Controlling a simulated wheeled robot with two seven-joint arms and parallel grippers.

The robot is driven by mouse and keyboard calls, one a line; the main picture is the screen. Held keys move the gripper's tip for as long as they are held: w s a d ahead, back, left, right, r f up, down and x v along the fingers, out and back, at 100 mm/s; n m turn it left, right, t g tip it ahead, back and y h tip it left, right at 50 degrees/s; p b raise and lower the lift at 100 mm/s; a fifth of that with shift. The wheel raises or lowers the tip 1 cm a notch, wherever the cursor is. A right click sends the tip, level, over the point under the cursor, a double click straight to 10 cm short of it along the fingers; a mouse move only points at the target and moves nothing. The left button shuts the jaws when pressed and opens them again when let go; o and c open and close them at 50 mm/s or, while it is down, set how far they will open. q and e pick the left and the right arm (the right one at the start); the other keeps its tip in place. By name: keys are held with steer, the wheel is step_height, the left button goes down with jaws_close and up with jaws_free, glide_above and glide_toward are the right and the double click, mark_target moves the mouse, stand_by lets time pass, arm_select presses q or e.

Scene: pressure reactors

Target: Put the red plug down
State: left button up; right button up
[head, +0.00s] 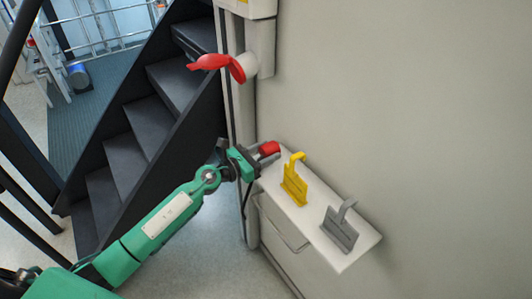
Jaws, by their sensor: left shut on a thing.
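The red plug (269,148) is held at the fingertips of my left gripper (257,154), which is shut on it. The plug is at the far left end of the white shelf top (301,219), close to the wall. I cannot tell whether it touches the shelf. My green left arm reaches in from the lower left. My right gripper is not in view.
A yellow bracket-like piece (294,184) and a grey one (340,231) stand on the white shelf. A red handle (222,66) sticks out above on the wall unit. Dark stairs (130,150) are at left.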

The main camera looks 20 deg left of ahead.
arm_select(q)
steer(key=shift+f+b, duration=0.5)
steer(key=shift+f, duration=0.15)
steer(key=o, duration=1.3)
steer(key=shift+r, duration=0.2)
